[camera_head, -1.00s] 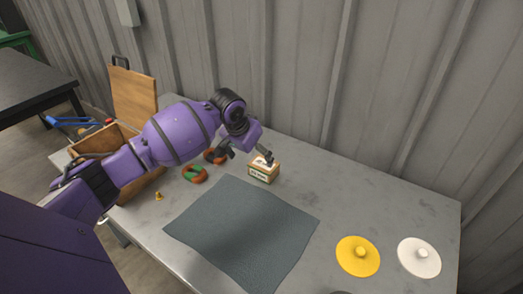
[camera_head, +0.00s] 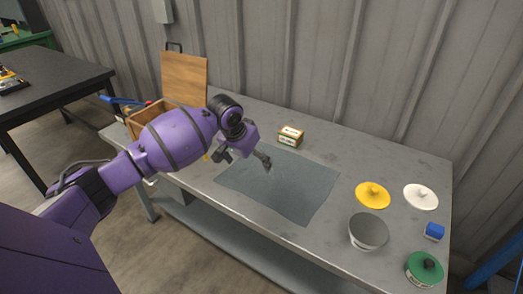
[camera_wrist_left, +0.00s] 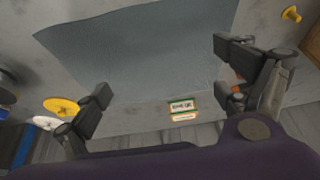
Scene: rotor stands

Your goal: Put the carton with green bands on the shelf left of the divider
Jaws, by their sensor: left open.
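The carton with green bands (camera_head: 290,137) stands on the grey table just behind the dark mat. It also shows in the left wrist view (camera_wrist_left: 183,106), with a pale label and green edges. My left gripper (camera_head: 244,158) is open and empty above the mat's back left part, to the left and front of the carton and apart from it. Its spread fingers also show in the left wrist view (camera_wrist_left: 163,72), with the carton beyond them. I cannot make out the divider or its shelf. My right gripper is out of view.
The dark mat (camera_head: 285,190) lies flat and bare. A wooden box (camera_head: 150,117) and upright board (camera_head: 184,78) stand back left.

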